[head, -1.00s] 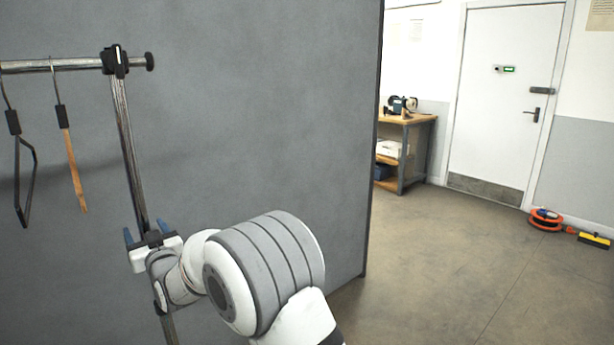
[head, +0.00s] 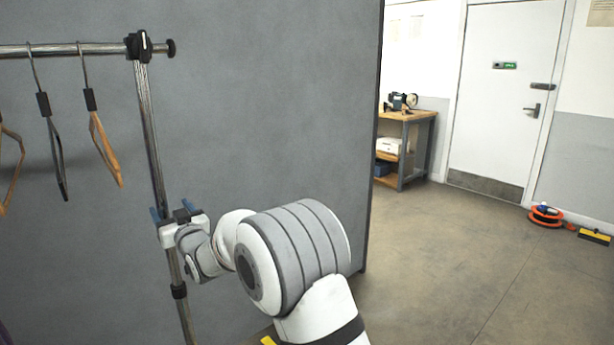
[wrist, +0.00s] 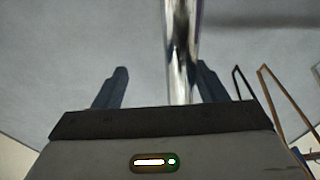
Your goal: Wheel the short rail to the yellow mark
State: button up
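The short rail is a chrome clothes rail with a top bar (head: 70,49) and an upright (head: 152,130), and it stands at the left in the head view. Several hangers hang from its bar, including a black one (head: 57,160) and a wooden one (head: 104,150). My gripper (head: 172,213) is at the upright, below the bar. In the wrist view, the upright (wrist: 180,50) stands between my two fingers (wrist: 161,88), nearer the right one. A gap shows on the left, so the fingers are open around it. A small yellow patch (head: 268,341) shows at the bottom edge, mostly hidden by my arm.
A grey partition (head: 270,110) stands behind the rail and ends right of centre. Beyond it are a wooden bench (head: 405,117), a white door (head: 505,100), an orange cable reel (head: 546,215) and a yellow-and-black object (head: 594,236). The floor (head: 450,260) at the right is clear.

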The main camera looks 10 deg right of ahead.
jog(key=shift+w+d+p, duration=1.6)
jog(key=shift+w+d, duration=2.15)
jog(key=shift+d, duration=2.35)
jog(key=shift+w+d+p, duration=1.65)
jog(key=shift+w+d, duration=2.05)
jog(key=shift+d, duration=2.4)
jog(key=shift+w+d+p, duration=1.6)
jog(key=shift+w+d, duration=2.15)
jog(key=shift+d, duration=2.35)
jog(key=s+a+r+b+v, duration=0.1)
jog(key=b+v, duration=0.4)
jog(key=v, duration=0.6)
jog(key=shift+s+d+r, duration=0.2)
jog(key=shift+s+r, duration=0.2)
jog(key=shift+r, duration=0.2)
jog(key=shift+r, duration=0.1)
